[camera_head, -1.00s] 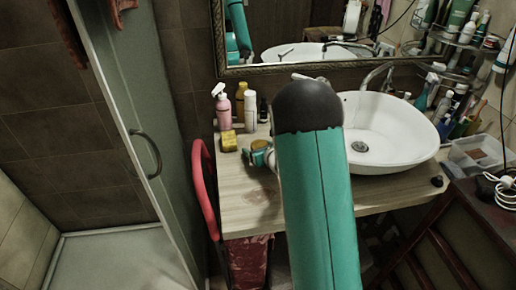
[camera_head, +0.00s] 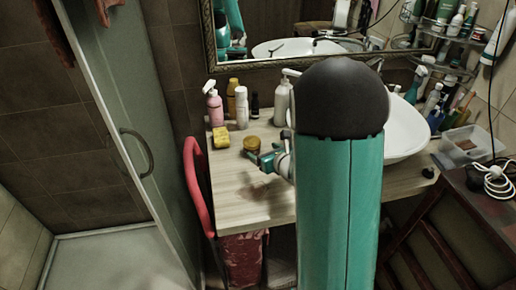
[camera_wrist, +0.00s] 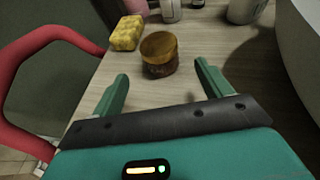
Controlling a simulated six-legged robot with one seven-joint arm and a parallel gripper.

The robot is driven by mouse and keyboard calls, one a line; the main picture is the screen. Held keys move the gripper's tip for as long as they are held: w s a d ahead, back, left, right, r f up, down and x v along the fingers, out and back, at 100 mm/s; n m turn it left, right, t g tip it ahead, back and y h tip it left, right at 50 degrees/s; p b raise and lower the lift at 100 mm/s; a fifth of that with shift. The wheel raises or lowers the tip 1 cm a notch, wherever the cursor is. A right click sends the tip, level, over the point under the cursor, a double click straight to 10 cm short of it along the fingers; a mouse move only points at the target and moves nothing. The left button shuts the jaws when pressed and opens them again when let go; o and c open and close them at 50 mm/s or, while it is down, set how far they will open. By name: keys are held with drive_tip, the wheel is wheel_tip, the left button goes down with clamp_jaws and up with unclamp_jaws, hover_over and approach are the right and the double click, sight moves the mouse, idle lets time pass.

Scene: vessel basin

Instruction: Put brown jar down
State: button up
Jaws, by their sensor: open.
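The brown jar (camera_head: 251,144) stands upright on the wooden counter (camera_head: 236,192), just beyond my gripper (camera_head: 264,160). My arm covers part of the counter and the basin in the head view.
A yellow sponge (camera_head: 221,138) lies left of the jar. A pink pump bottle (camera_head: 214,107) and several other bottles stand behind. The white basin (camera_head: 402,134) is at the right. A red chair (camera_head: 194,182) is at the counter's left edge. The front counter is clear.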

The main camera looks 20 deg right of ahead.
drive_tip(key=shift+s+r, duration=0.15)
drive_tip(key=shift+s, duration=0.2)
drive_tip(key=shift+a+r, duration=0.25)
drive_tip(key=s+a+r+n+g+y, duration=0.2)
drive_tip(key=s+a+r+n+y, duration=0.25)
drive_tip(key=a+n, duration=0.3)
drive_tip(key=s+a+r+n+g+y, duration=0.2)
drive_tip(key=s+a+r+n+y, duration=0.1)
drive_tip(key=a+r+n, duration=0.4)
drive_tip(key=s+a+r+n+g+h, duration=0.15)
drive_tip(key=s+a+n+g, duration=0.35)
drive_tip(key=s+n, duration=0.5)
drive_tip(key=s+d+r+n+t+h, duration=0.1)
drive_tip(key=s+d+r+n+h, duration=0.2)
drive_tip(key=s+d+n+h, duration=0.3)
drive_tip(key=s+n+h, duration=0.1)
drive_tip(key=s+n, duration=0.1)
drive_tip(key=n, duration=0.2)
drive_tip(key=shift+s+r, duration=0.3)
drive_tip(key=shift+r, duration=0.1)
